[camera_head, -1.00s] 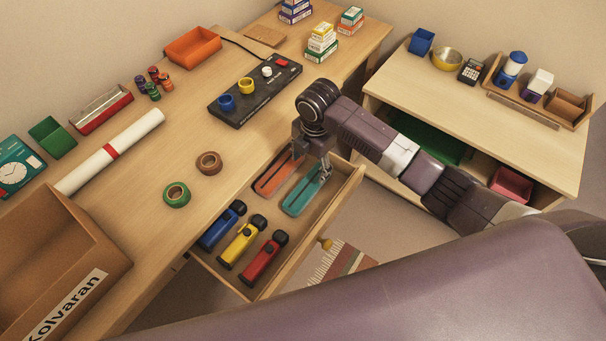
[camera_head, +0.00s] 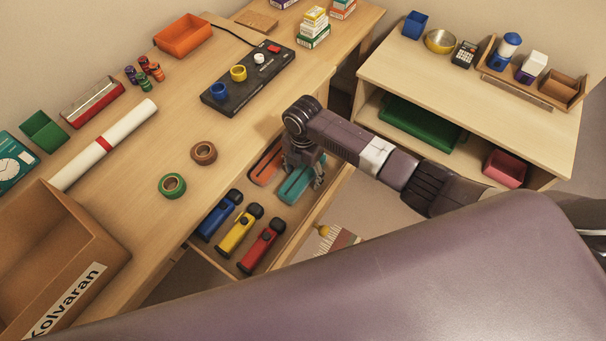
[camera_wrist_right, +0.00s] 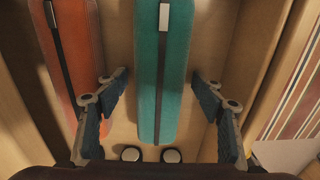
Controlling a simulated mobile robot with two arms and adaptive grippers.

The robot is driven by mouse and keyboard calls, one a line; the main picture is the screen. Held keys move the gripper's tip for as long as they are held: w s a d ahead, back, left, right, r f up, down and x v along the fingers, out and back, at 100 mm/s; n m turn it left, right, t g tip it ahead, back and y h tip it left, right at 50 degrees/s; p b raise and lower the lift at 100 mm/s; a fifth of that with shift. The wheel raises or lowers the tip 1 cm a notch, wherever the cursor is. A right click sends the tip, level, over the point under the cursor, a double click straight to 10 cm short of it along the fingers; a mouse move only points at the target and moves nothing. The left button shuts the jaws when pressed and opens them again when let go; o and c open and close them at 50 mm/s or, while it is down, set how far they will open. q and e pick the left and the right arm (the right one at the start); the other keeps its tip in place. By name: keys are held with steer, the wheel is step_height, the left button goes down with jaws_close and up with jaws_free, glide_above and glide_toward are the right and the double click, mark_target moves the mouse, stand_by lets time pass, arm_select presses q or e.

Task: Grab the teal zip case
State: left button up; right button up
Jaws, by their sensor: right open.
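The teal zip case (camera_head: 295,187) lies flat in the open drawer, beside an orange zip case (camera_head: 265,165). In the right wrist view the teal case (camera_wrist_right: 175,70) runs lengthwise between the open fingers, with a dark zip line and a pale pull. My right gripper (camera_head: 302,176) is over the drawer at the teal case and partly hides it. In the right wrist view its fingers (camera_wrist_right: 160,115) stand apart, one on each side of the teal case, with gaps to it. The orange case (camera_wrist_right: 68,50) is left, near the left finger. My left gripper is not in view.
Blue, yellow and red torch-like items (camera_head: 240,232) lie in the near part of the drawer. The drawer's side wall (camera_wrist_right: 252,60) is close to the right finger. Tape rolls (camera_head: 172,185) and a black control panel (camera_head: 248,82) are on the desk above.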

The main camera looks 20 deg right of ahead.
steer(key=c, duration=1.3)
steer(key=shift+r, duration=0.1)
steer(key=shift+c, duration=0.2)
